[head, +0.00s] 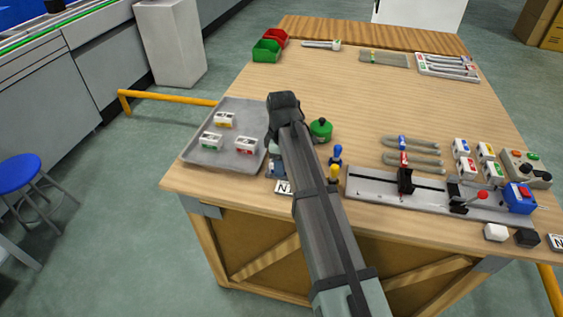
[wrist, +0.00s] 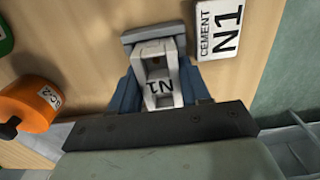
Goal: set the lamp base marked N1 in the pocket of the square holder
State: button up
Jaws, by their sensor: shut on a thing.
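The lamp base marked N1 (wrist: 162,96) is a pale block with its black mark upside down in the wrist view. My gripper (wrist: 160,78) is shut on it, with a blue finger on each side. A grey-blue part, apparently the square holder (wrist: 153,35), shows at the far end of the base. The base overlaps it in this view; I cannot tell whether it sits in the pocket or is above it. In the head view my arm hides the base, and my gripper (head: 277,168) is low near the table's front edge, right of the tray.
A grey tray (head: 207,158) holds three marked blocks at left. A white CEMENT N1 card (wrist: 219,30) lies beside the holder. An orange SC-2 container (wrist: 30,104) is close by. A green container (head: 321,129), small blue and yellow pieces and a metal rail (head: 375,184) stand right of my arm.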

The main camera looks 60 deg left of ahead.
jog(key=o, duration=1.1)
notch_tip(320, 180, up, 14)
jog(key=shift+f, duration=0.1)
dwell(0.5)
